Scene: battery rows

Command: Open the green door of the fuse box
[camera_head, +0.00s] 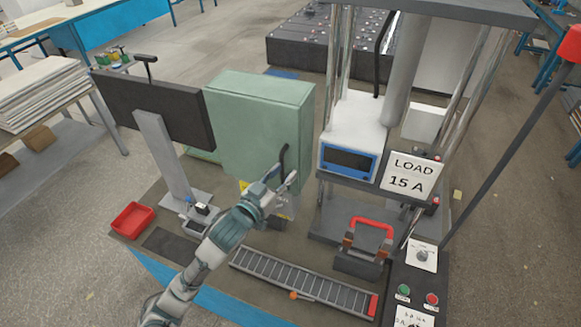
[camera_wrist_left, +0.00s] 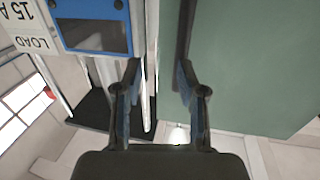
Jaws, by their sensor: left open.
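The green fuse box (camera_head: 250,130) stands on the workbench, and its green door looks closed. A black handle (camera_head: 283,158) is at the door's right edge. My left gripper (camera_head: 281,178) is open just in front of the lower part of that handle. In the left wrist view, the green door (camera_wrist_left: 250,60) fills the right side. The handle (camera_wrist_left: 185,30) lines up with the right finger of my open gripper (camera_wrist_left: 160,70); I cannot tell whether they touch. My right gripper is not in view.
Right of the fuse box is a machine with a blue-framed display (camera_head: 348,161) and a "LOAD 15 A" sign (camera_head: 411,176). A dark monitor (camera_head: 155,108) stands left. A red tray (camera_head: 132,220), a slatted strip (camera_head: 300,282) and a red-handled block (camera_head: 365,245) are on the bench.

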